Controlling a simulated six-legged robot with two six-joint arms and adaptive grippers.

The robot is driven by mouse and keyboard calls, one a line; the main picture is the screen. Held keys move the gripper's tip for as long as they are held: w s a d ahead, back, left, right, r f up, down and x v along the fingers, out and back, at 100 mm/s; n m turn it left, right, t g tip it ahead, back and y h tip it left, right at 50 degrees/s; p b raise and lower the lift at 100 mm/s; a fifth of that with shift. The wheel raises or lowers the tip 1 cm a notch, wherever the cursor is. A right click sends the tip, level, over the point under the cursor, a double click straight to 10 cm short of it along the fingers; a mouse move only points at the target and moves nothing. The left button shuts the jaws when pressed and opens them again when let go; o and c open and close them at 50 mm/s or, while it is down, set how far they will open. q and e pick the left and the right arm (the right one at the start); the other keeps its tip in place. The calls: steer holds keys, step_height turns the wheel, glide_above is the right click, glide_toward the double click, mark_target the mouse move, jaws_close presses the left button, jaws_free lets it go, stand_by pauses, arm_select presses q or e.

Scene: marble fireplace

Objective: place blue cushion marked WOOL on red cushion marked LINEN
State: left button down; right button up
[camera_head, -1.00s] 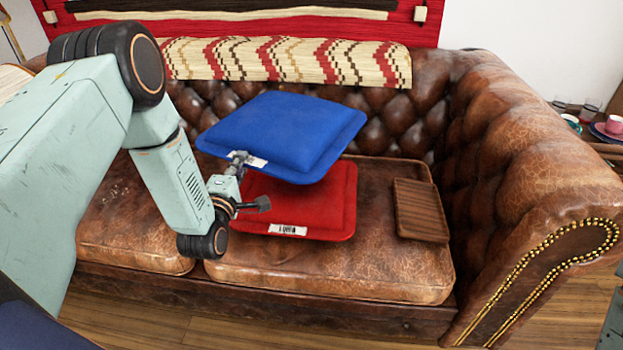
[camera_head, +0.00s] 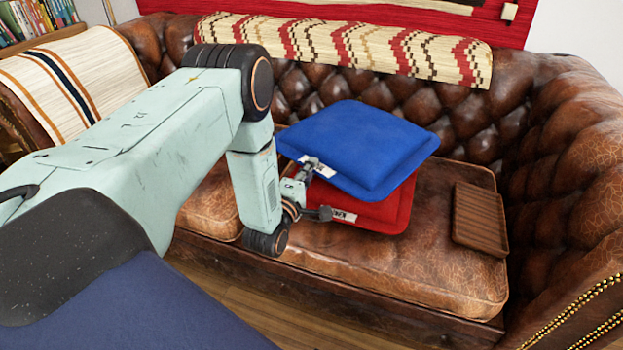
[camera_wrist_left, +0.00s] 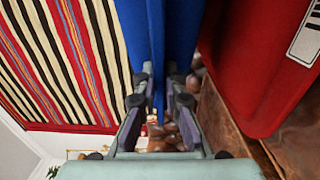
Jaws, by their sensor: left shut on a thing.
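The blue cushion (camera_head: 365,145) is held over the red cushion (camera_head: 385,212) on the sofa seat, and covers most of it in the head view. The red cushion's front edge with its white label shows below. A white label shows on the blue cushion's near edge, partly hidden by the gripper. My left gripper (camera_head: 318,180) is shut on that near edge. In the left wrist view the blue cushion (camera_wrist_left: 150,35) runs between the fingers, and the red cushion (camera_wrist_left: 262,60) is at the right, with a gap near the gripper. Contact farther back cannot be told. My right gripper is out of view.
A brown slatted tray (camera_head: 480,220) lies on the leather sofa (camera_head: 420,270), right of the cushions. The sofa's backrest and right arm enclose the seat. A patterned blanket (camera_head: 350,45) drapes over the backrest. Bare seat lies in front of the cushions.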

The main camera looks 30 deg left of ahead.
arm_select(q)
steer(key=shift+w+f, duration=0.1)
steer(key=shift+f, duration=0.8)
steer(key=shift+f+b, duration=0.15)
steer(key=shift+b, duration=0.25)
steer(key=c, duration=1.8)
jaws_free()
steer(key=shift+f, duration=0.15)
steer(key=shift+c, duration=0.2)
steer(key=o, duration=0.4)
